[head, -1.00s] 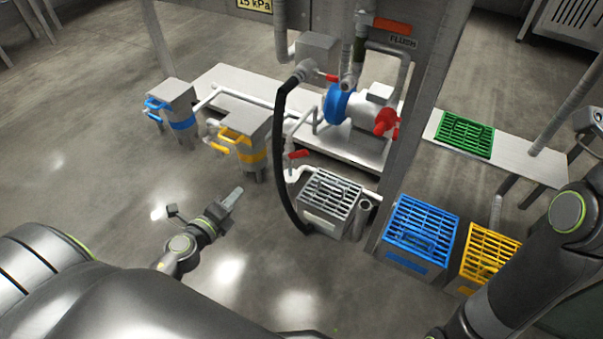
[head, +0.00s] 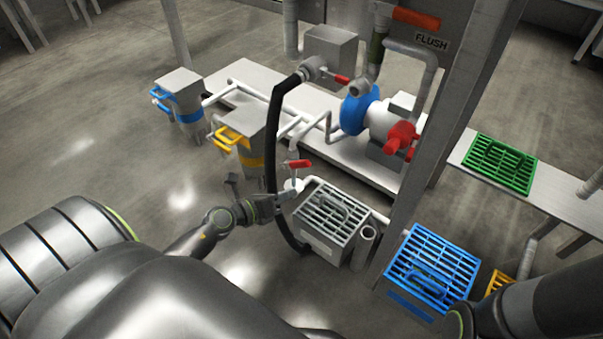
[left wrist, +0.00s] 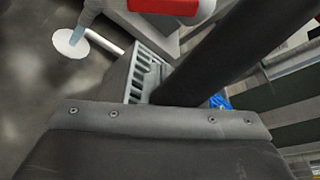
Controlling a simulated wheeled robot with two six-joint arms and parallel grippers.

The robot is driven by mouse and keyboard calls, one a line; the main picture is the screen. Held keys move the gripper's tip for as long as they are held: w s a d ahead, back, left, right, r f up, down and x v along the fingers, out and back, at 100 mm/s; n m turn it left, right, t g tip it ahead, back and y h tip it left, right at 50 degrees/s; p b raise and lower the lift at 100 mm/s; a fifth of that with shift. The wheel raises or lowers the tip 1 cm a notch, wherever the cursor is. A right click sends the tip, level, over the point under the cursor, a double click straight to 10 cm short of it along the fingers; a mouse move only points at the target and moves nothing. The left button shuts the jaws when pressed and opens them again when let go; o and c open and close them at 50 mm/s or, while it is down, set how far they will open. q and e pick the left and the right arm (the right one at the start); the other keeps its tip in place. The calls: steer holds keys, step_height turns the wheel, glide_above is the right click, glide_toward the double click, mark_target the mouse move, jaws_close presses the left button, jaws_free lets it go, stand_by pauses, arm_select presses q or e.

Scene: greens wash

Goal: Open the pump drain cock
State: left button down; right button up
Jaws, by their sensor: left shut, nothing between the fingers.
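A red lever (head: 299,163) sits crosswise on a small valve on a low white pipe, beside the grey grated box; it looks like the drain cock. The red lever also shows at the top of the left wrist view (left wrist: 172,6). The pump (head: 378,116), with a blue ring and red end, stands on the bench behind it. My left gripper (head: 284,199) is shut and empty, just below the lever and by the black hose. I cannot tell whether it touches the hose. My right gripper is out of view; only part of my right arm shows.
The black hose (head: 270,150) hangs down in front of the valve and crosses the left wrist view (left wrist: 235,50). The grated box (head: 331,224) stands right of the gripper. Another red lever (head: 342,79) is higher up. The yellow-handled canister (head: 244,140) is left; floor beyond is clear.

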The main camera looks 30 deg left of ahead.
mark_target(295, 165)
arm_select(q)
steer(key=b+x, duration=0.2)
steer(key=x, duration=0.5)
steer(key=shift+w+d+f, duration=0.15)
steer(key=shift+w+f, duration=0.05)
steer(key=shift+w, duration=0.05)
steer(key=a+r, duration=0.2)
steer(key=r, duration=0.1)
steer(key=shift+s+a+r, duration=0.15)
steer(key=shift+a+r, duration=0.1)
steer(key=shift+a, duration=0.15)
